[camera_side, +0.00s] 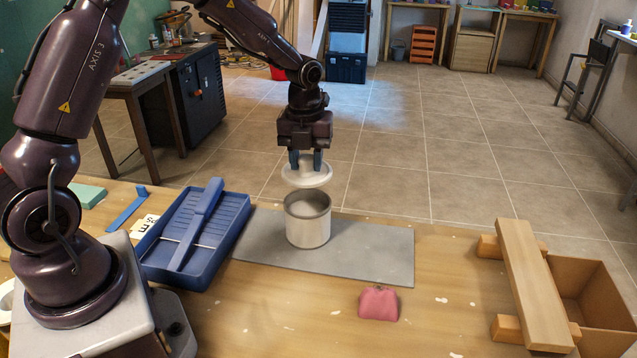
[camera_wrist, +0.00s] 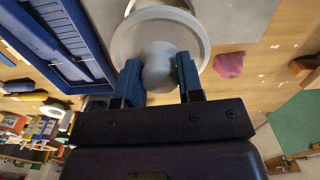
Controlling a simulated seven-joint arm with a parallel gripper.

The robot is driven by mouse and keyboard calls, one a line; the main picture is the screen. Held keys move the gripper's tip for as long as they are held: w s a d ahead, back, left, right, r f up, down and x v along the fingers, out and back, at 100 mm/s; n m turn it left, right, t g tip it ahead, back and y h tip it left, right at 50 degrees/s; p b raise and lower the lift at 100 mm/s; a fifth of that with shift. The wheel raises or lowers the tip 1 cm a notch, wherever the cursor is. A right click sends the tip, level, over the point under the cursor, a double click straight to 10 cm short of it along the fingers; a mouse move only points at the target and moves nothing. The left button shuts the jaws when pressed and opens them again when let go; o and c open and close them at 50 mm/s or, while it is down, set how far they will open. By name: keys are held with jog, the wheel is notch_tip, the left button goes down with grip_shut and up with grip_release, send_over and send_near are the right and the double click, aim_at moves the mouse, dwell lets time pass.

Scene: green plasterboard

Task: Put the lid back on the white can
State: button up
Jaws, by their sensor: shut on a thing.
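The white can (camera_side: 307,222) stands upright and open on a grey mat (camera_side: 365,250). The round white lid (camera_side: 307,176) hangs roughly level above the can, with a visible gap between them. My gripper (camera_side: 305,162) points down and is shut on the lid from above. In the wrist view my two blue fingers (camera_wrist: 160,78) close on a rounded grip in the middle of the lid (camera_wrist: 190,28). In that view the lid hides most of the can.
A blue tray (camera_side: 160,262) with a blue bar across it lies left of the mat. A pink pouch-like object (camera_side: 378,304) sits in front of the mat. A wooden plank (camera_side: 533,285) rests on blocks beside an open brown box (camera_side: 610,315) at right. Bare table lies between.

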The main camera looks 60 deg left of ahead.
jog(key=shift+d+f, duration=0.1)
jog(key=shift+f, duration=3.1)
jog(key=shift+f, duration=0.15)
jog(key=o, duration=1.5)
jog(key=shift+r, duration=3.5)
grip_shut()
